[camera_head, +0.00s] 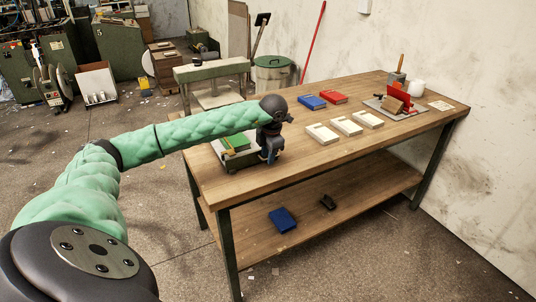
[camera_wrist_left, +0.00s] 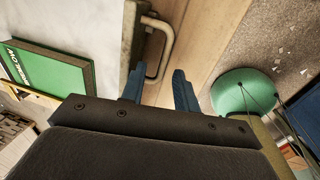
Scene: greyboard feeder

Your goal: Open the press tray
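The press tray shows as a worn metal edge (camera_wrist_left: 131,40) with a bent metal handle (camera_wrist_left: 167,45) in the left wrist view. In the head view the tray unit (camera_head: 236,160) sits at the left end of the wooden table, partly hidden by my left arm. My left gripper (camera_head: 268,157) is beside the unit's right side. In the left wrist view its two blue fingers (camera_wrist_left: 158,88) are apart, with the handle's lower end in line with the gap between them. I cannot tell whether they touch it. My right gripper is in neither view.
A green book (camera_wrist_left: 45,70) lies at the tray unit. On the table (camera_head: 300,166) are a blue book (camera_head: 312,102), a red book (camera_head: 334,97), several pale trays (camera_head: 346,125) and a red-topped tool (camera_head: 400,99). A green bin (camera_head: 272,76) stands behind.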

